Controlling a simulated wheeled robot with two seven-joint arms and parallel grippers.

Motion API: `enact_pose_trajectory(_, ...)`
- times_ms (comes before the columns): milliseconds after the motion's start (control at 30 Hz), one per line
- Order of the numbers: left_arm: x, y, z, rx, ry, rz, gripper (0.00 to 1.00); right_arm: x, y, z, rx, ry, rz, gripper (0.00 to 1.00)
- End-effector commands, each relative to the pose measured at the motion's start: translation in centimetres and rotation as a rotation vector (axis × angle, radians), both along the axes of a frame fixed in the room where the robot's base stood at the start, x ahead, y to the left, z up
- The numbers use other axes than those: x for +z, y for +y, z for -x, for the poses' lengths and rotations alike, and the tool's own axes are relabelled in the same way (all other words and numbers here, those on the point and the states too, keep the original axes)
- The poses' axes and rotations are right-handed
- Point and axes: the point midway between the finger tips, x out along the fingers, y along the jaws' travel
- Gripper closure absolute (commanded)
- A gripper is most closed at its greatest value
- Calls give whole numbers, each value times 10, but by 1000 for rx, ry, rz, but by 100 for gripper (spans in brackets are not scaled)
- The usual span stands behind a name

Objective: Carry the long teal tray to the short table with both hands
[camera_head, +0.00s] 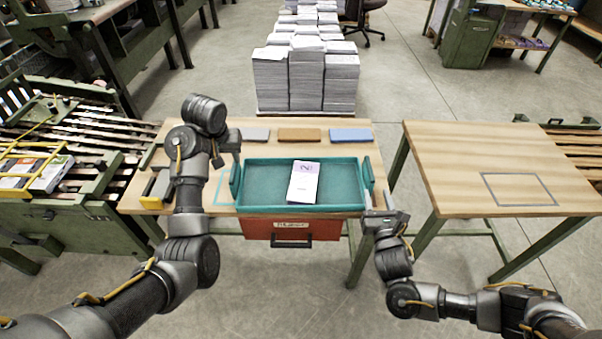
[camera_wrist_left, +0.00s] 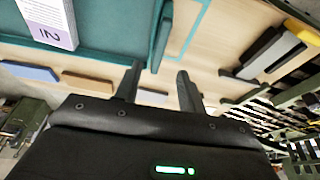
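The long teal tray (camera_head: 265,208) sits on the left wooden table (camera_head: 160,190), with a stack of white printed sheets (camera_head: 303,182) inside. It has raised handles at its left end (camera_head: 235,183) and right end (camera_head: 368,178). My left gripper (camera_head: 236,160) is at the left handle. In the left wrist view its fingers (camera_wrist_left: 158,84) are apart and empty, with the handle (camera_wrist_left: 160,38) just beyond the tips. My right gripper (camera_head: 378,197) is just in front of the right handle, its fingers seemingly apart. The other wooden table (camera_head: 450,165), with a dark outlined rectangle (camera_head: 519,189), stands at right.
Grey, brown and blue blocks (camera_head: 300,134) lie behind the tray. A yellow-and-black holder (camera_head: 157,188) sits at left. A red drawer (camera_head: 291,231) hangs below the tray. A floor gap separates the tables. Paper stacks (camera_head: 305,80) stand behind.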

Motion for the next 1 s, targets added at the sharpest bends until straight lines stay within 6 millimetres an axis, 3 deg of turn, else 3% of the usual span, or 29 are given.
enact_pose_trajectory(467, -10, 5, -1, 7, 2, -1, 60, 0, 5, -12, 7, 0, 1, 60)
enact_pose_trajectory(1000, -90, 5, -26, 5, 2, -2, 60, -1, 8, -95, 6, 0, 3, 60)
